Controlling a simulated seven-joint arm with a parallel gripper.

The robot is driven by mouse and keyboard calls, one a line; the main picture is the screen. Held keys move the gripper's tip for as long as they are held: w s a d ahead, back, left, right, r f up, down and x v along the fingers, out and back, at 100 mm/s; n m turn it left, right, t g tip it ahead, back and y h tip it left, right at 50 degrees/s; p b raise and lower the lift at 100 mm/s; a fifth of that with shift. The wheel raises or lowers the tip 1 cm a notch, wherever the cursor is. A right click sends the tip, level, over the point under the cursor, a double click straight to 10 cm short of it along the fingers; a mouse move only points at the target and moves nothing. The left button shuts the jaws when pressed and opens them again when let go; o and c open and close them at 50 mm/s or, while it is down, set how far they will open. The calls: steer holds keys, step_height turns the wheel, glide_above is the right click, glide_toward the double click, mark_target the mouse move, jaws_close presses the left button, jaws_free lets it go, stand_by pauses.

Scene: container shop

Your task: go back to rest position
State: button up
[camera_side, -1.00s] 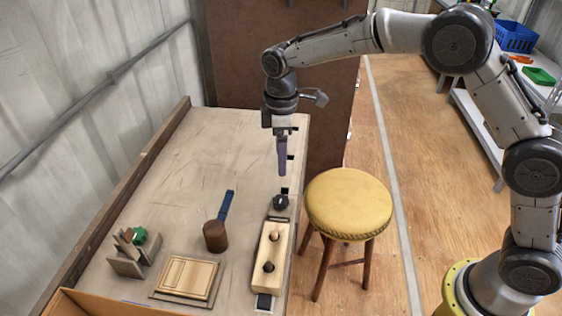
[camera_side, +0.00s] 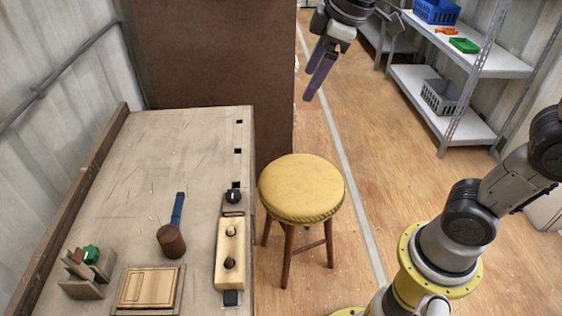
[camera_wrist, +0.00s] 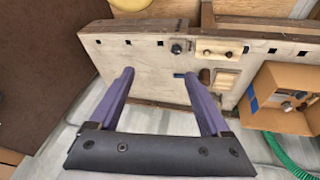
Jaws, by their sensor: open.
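My gripper (camera_side: 318,80) has purple fingers and hangs high in the air at the top of the side view, to the right of the workbench (camera_side: 150,135) and above the floor. In the wrist view my gripper (camera_wrist: 165,85) shows its two fingers spread wide with nothing between them. The workbench (camera_wrist: 135,65) lies beyond the fingertips there. Part of my arm is outside the side view.
On the bench are a mallet (camera_side: 172,240), a wooden block with knobs (camera_side: 229,255), a wooden plate (camera_side: 148,288) and a small wooden holder (camera_side: 88,275). A yellow stool (camera_side: 301,188) stands beside it. A metal shelf (camera_side: 490,65) holds bins. A cardboard box (camera_wrist: 275,120) is at right.

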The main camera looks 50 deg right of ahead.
steer(key=s+d+f+m, duration=0.1)
steer(key=s+f+m, duration=0.2)
steer(key=s, duration=0.5)
steer(key=s+d+f+m+t, duration=0.1)
steer(key=s+f+m, duration=0.3)
steer(key=s, duration=0.4)
steer(key=shift+s+d+f, duration=0.35)
steer(key=shift+d+f, duration=0.15)
steer(key=shift+f, duration=0.05)
